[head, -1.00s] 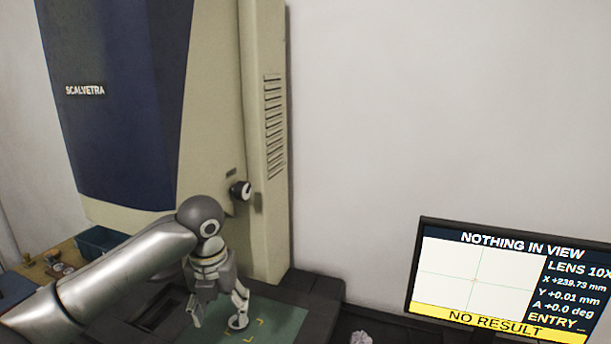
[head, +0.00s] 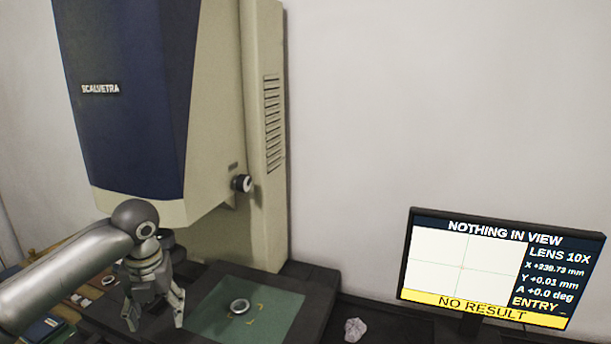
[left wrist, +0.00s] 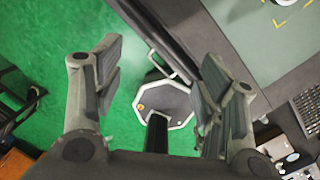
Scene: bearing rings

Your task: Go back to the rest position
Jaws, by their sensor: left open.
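My left gripper (head: 154,318) is open and empty in the head view, left of the green stage plate (head: 204,316) of the measuring machine. In the left wrist view its two fingers (left wrist: 160,85) stand wide apart with nothing between them. A metal bearing ring (head: 239,306) lies flat on the green plate near the yellow corner marks, apart from the gripper. At the top right edge of the left wrist view, a ring-like bit is cut off. My right gripper is in neither view.
The blue and beige machine (head: 130,110) rises behind the stage. A monitor (head: 470,270) at right reads "NOTHING IN VIEW" and "NO RESULT". A crumpled whitish piece (head: 355,329) lies right of the stage. Green floor (left wrist: 40,40) shows below the left gripper.

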